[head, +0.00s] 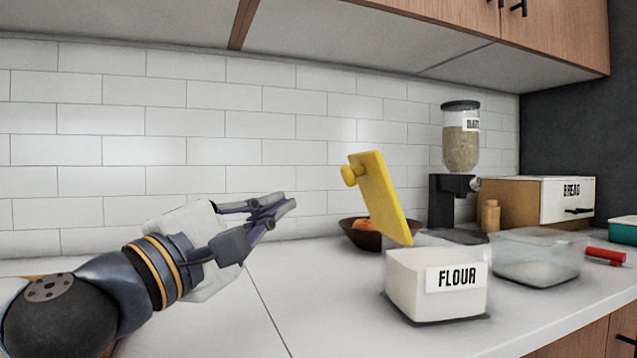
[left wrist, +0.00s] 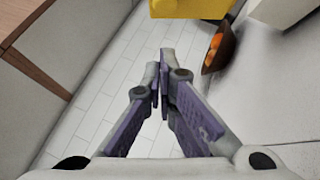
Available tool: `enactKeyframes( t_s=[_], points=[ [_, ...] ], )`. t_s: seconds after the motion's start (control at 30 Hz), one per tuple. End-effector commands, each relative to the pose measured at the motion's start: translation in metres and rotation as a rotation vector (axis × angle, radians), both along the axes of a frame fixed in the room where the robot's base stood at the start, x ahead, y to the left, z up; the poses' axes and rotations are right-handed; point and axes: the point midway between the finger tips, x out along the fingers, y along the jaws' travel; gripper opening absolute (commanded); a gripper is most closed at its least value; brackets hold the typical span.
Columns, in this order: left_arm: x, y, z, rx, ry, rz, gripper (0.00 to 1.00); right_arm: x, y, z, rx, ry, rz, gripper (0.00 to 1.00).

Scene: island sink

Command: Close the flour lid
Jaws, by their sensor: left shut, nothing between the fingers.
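The white flour box (head: 408,285), labelled FLOUR, stands on the counter right of centre in the head view. Its yellow lid (head: 378,195) stands open, tilted up at the back left of the box, with a round yellow knob facing left. In the left wrist view the lid (left wrist: 190,8) shows partly at the top edge. My left gripper (head: 290,202) is shut and empty, left of the lid and apart from it, pointing right. Its closed fingers also show in the left wrist view (left wrist: 165,58). My right gripper is not in view.
A dark bowl with orange fruit (head: 362,238) sits behind the lid. A grain dispenser (head: 461,140), a BREAD box (head: 540,200), a clear container (head: 537,262) and a red-handled object (head: 606,255) stand to the right. The counter left of the flour box is clear.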

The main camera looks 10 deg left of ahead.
Motion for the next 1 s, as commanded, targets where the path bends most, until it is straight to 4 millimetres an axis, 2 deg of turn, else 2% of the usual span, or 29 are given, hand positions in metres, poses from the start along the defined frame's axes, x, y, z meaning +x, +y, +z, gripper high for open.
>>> enactKeyframes(
  t_s=[0.2,0.3,0.5,0.87,1.0],
  points=[
    [0.041,-0.02,0.013,-0.001,0.002,-0.001,0.0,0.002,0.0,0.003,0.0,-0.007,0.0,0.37],
    [0.043,-0.037,0.021,0.0,-0.001,-0.004,0.0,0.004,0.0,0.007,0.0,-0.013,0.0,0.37],
    [0.048,-0.052,0.026,-0.001,0.0,0.0,0.0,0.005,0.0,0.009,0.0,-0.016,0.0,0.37],
    [0.049,-0.053,0.026,0.001,0.002,-0.001,0.0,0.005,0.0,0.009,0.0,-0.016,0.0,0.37],
    [0.052,-0.053,0.032,0.03,0.007,0.001,0.0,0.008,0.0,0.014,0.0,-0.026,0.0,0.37]
  ],
)
